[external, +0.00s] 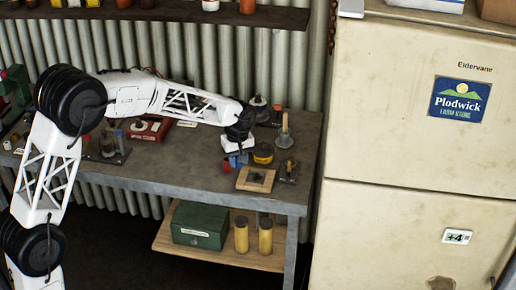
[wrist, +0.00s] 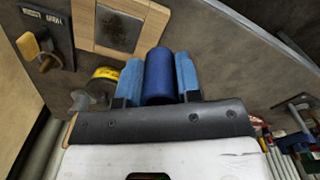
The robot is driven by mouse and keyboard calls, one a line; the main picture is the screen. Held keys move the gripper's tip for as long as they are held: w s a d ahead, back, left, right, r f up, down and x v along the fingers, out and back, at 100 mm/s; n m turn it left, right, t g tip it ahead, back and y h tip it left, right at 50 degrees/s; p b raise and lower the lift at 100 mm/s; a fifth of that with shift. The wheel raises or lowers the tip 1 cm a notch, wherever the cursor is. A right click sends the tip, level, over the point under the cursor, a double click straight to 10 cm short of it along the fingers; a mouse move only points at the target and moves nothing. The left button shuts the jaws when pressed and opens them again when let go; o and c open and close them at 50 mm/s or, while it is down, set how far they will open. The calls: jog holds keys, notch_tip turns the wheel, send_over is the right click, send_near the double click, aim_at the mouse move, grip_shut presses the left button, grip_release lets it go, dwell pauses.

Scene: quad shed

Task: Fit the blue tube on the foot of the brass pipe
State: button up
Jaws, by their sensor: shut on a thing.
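My gripper (external: 237,158) hangs low over the right part of the workbench, near its front edge. In the wrist view my gripper (wrist: 159,78) has its two light blue fingers shut on the dark blue tube (wrist: 159,72), one on each side. A brass-coloured piece (wrist: 28,47) stands on a dark labelled base at the upper left of the wrist view, apart from the tube. It may be the brass pipe; its foot is hard to make out.
The wood-framed plate (external: 255,180) lies just in front of my gripper. A yellow-and-black tin (external: 263,153) and the dark base (external: 289,172) sit to its right. The cream fridge (external: 415,140) stands right of the bench.

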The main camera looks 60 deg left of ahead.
jog(key=r, duration=0.1)
send_over(292, 157)
jog(key=shift+a+r, duration=0.15)
jog(key=shift+a, duration=0.05)
dwell(0.4)
dwell(0.4)
jog(key=shift+f, duration=1.9)
jog(key=shift+f, duration=2.2)
dwell(1.9)
